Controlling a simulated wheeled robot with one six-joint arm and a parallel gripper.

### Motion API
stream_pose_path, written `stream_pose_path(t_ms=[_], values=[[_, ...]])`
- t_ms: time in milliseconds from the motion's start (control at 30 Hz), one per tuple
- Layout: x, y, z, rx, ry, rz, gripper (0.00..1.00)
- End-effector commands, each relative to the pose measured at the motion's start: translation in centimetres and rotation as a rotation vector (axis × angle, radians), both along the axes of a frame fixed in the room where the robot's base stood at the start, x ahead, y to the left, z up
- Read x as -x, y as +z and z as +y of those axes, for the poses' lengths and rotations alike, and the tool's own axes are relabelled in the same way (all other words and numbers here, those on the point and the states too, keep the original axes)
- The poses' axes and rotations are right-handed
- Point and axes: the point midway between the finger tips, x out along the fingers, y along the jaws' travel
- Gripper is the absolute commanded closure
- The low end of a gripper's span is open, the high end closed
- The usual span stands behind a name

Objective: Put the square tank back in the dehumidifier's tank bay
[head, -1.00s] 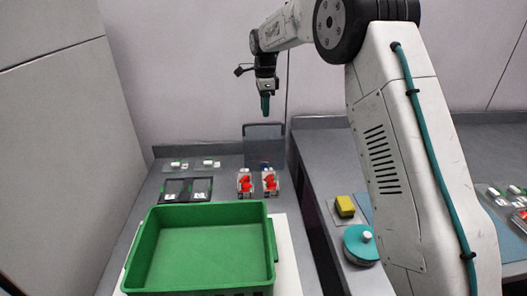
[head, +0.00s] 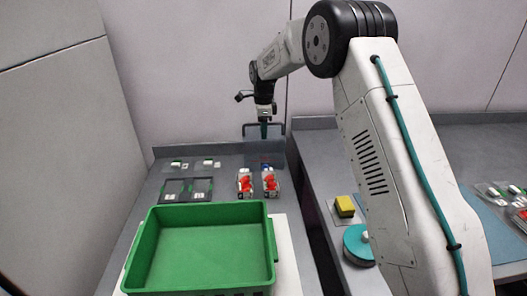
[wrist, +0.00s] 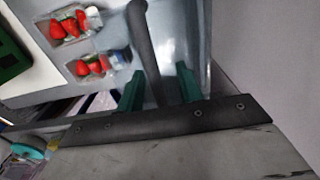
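A grey upright shape with a dark handle-like bar (head: 279,125) stands at the back of the left counter in the head view. It may be the square tank, but its body is hard to make out. My gripper (head: 264,137) points down over it. In the wrist view my gripper's green fingers (wrist: 158,75) are apart. A dark grey bar (wrist: 143,35) runs between them, with a gap on each side. A pale blue-grey surface (wrist: 182,40) lies beyond the bar. I cannot clearly identify the dehumidifier or its tank bay.
Two clear punnets of red berries, left (head: 245,183) and right (head: 270,182), sit just in front. A green crate (head: 272,240) fills the near counter. A yellow block (head: 345,205) and a teal round item (head: 357,245) are right of the gap.

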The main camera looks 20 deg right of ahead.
Motion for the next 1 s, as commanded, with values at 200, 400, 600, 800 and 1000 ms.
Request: stream_pose_path(t_ms=[200, 400, 600, 800, 1000], values=[[0.0, -0.02, 0.0, 0.0, 0.0, 0.0, 0.64], [-0.01, -0.28, -0.01, 0.0, 0.0, 0.0, 0.64], [-0.01, -0.45, 0.0, 0.0, 0.0, 0.0, 0.64], [0.0, -0.45, 0.0, 0.0, 0.0, 0.0, 0.64], [0.0, -0.45, -0.01, 0.0, 0.0, 0.0, 1.0]])
